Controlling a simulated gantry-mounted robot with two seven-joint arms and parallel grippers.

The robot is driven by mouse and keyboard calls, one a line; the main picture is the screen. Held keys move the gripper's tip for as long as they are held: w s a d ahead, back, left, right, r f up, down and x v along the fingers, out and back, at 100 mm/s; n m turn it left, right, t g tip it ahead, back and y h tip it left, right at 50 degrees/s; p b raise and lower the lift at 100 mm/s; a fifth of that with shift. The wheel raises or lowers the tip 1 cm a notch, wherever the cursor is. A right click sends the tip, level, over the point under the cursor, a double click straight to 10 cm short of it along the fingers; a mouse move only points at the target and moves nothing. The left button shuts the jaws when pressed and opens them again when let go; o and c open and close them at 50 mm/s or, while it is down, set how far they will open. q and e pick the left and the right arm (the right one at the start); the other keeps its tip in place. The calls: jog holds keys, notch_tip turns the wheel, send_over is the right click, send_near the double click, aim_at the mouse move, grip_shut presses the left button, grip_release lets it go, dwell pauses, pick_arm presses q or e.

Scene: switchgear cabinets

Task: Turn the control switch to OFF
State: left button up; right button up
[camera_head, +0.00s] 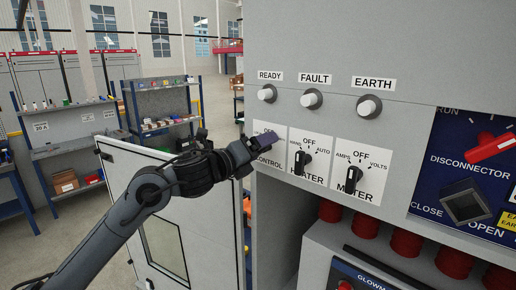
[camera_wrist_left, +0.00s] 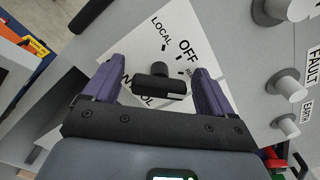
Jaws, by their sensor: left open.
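The control switch (camera_wrist_left: 158,84) is a black knob on a white plate marked LOCAL and OFF, with a third label partly hidden. In the left wrist view it sits between the two purple fingers of my left gripper (camera_wrist_left: 155,80). The fingers are open, one on each side, with a gap to the knob on both sides. Which mark the knob points at is not clear. In the head view my left gripper (camera_head: 244,151) is in front of the CONTROL plate (camera_head: 269,163) and hides the knob. My right gripper is not in view.
The HEATER switch (camera_head: 302,162) and METER switch (camera_head: 352,178) are to the right. The READY (camera_head: 267,93), FAULT (camera_head: 311,99) and EARTH (camera_head: 369,107) lamps stick out above. An open cabinet door (camera_head: 121,166) stands at the left, behind my left arm.

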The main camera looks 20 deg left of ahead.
pick_arm(q)
jog(key=shift+c, duration=0.3)
jog(key=c, duration=0.9)
jog(key=shift+n, duration=0.3)
jog(key=n, duration=0.2)
jog(key=shift+n, duration=0.4)
jog(key=n+p, duration=0.1)
jog(key=n, duration=0.4)
jog(key=shift+a+f+p, duration=0.1)
jog(key=shift+f+p, duration=0.05)
jog(key=shift+p, duration=0.2)
jog(key=shift+n, duration=0.3)
jog(key=o, duration=1)
jog(key=shift+c, duration=0.2)
